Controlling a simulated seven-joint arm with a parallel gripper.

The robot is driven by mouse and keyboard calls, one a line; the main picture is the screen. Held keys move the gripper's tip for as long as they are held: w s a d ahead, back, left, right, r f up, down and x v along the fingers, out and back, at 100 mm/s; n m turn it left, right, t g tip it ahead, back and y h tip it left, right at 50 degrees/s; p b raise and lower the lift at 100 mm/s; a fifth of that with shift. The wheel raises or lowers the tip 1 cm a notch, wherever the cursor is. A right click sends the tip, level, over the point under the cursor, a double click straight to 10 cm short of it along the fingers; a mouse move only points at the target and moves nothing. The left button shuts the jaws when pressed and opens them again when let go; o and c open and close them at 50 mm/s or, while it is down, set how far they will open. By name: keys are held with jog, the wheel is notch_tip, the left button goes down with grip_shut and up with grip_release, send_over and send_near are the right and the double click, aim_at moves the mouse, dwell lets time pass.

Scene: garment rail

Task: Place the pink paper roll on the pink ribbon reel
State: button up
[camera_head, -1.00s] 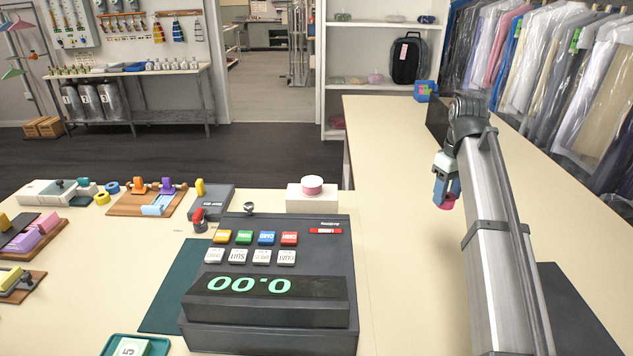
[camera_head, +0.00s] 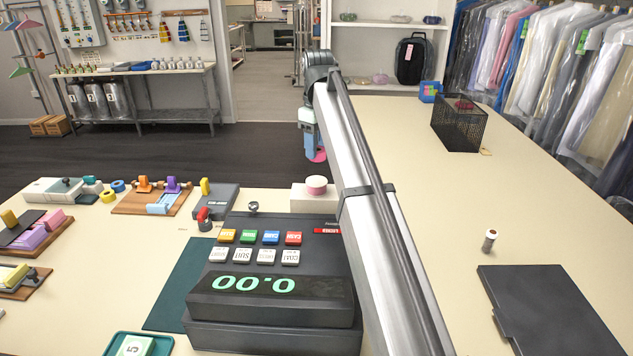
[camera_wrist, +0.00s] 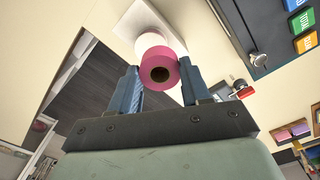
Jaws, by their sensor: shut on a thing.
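The pink paper roll (camera_head: 318,155) is in my gripper (camera_head: 312,148), at the far end of the arm. In the wrist view the roll (camera_wrist: 171,78), with a dark hollow core, sits between the two blue fingers of my gripper (camera_wrist: 160,80). The pink ribbon reel (camera_head: 316,185) stands on a white block behind the cash register. In the head view the held roll appears above the reel with a gap between them. In the wrist view a pale round shape shows just beyond the roll; the roll partly hides it.
The white block (camera_head: 314,202) bears the reel. The cash register (camera_head: 270,310) stands in front of it. A mesh bin (camera_head: 457,130), a small roll (camera_head: 490,240) and a dark flat case (camera_head: 545,310) are on the right counter. Other tape and wooden holders stand at left.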

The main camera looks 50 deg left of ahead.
aim_at(316, 181)
jog(key=shift+w+a+f+n, duration=0.35)
jog(key=shift+f+n, duration=0.4)
jog(key=shift+f, duration=0.65)
jog(key=shift+w+a+f+n, duration=0.2)
jog(key=shift+a+f+n, duration=0.35)
jog(key=shift+f, duration=0.9)
jog(key=shift+w+a+f+n, duration=0.3)
jog(key=shift+f+n, duration=0.6)
jog(key=shift+f, duration=0.5)
jog(key=shift+f, duration=0.15)
jog(key=o, duration=1)
notch_tip(316, 181, up, 12)
jog(key=shift+r, duration=0.15)
